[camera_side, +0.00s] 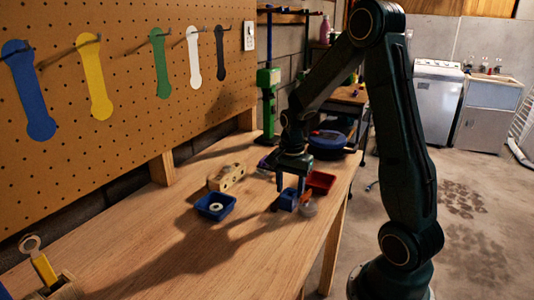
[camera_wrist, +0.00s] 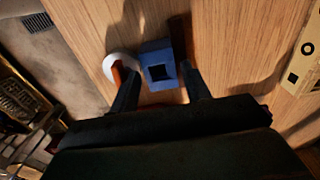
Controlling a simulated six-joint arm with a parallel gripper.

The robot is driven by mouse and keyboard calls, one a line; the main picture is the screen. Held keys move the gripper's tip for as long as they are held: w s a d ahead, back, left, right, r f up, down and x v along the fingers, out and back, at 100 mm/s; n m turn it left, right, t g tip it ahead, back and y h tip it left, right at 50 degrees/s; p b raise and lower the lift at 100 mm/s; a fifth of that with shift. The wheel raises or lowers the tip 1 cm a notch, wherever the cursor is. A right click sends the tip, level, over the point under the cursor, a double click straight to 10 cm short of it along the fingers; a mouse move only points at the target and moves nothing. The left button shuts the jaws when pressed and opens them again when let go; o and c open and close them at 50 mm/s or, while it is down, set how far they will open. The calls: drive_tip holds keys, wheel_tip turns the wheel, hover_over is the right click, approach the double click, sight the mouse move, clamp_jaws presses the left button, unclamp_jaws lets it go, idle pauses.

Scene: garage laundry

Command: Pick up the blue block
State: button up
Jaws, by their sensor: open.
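The blue block (camera_side: 287,200) stands on the wooden workbench, directly below my gripper (camera_side: 290,187) in the side view. In the wrist view the blue block (camera_wrist: 160,52) shows a dark square on its face. My gripper (camera_wrist: 161,76) is open there, with one finger on each side of the block's near part. A gap shows between each finger and the block, and nothing is held. How far the fingertips reach down beside the block is hard to tell.
A white and orange round item (camera_wrist: 120,66) lies close left of the block in the wrist view. A red bin (camera_side: 321,181), a blue bin (camera_side: 230,204) with a white ring and a wooden piece (camera_side: 227,177) stand nearby. The bench front (camera_side: 230,262) is clear.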

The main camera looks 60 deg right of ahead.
drive_tip(key=shift+f, duration=0.45)
drive_tip(key=shift+c, duration=0.5)
drive_tip(key=c, duration=0.6)
drive_tip(key=shift+r, duration=0.1)
drive_tip(key=shift+c, duration=0.2)
wheel_tip(320, 180, up, 20)
idle(0.5)
